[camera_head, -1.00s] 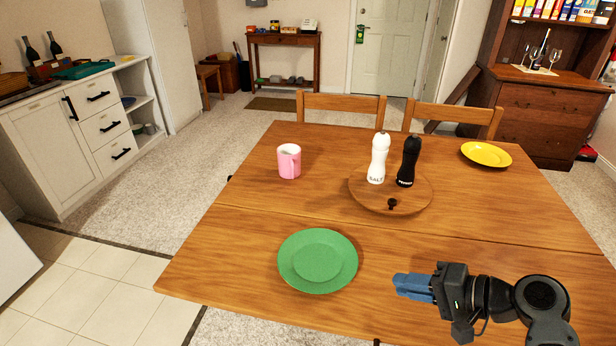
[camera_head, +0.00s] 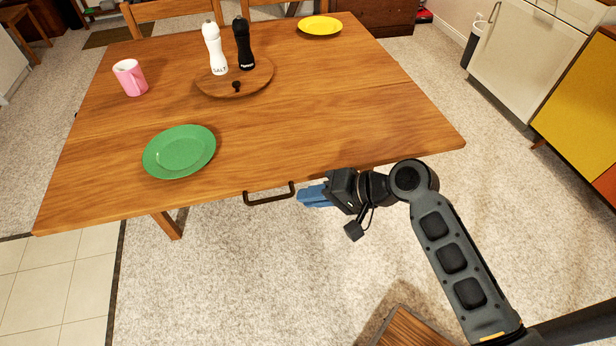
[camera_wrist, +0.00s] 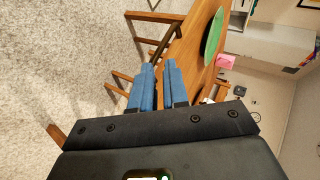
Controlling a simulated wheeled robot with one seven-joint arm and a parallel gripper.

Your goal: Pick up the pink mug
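The pink mug (camera_head: 130,77) stands upright on the wooden table (camera_head: 290,120), near its left side. Its handle faces right. In the wrist view the mug shows as a small pink shape (camera_wrist: 225,62) beside the green plate. My gripper (camera_head: 303,197) has blue fingers and is off the table's front edge, to the right of the mug and far from it. In the wrist view the fingers (camera_wrist: 160,72) are a little apart, with nothing between them.
The green plate (camera_head: 180,152) lies between the mug and the table's front edge. White salt (camera_head: 215,50) and black pepper (camera_head: 243,45) mills stand on a round board (camera_head: 262,78) right of the mug. A yellow plate (camera_head: 320,26) lies at the back. Chairs stand behind the table.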

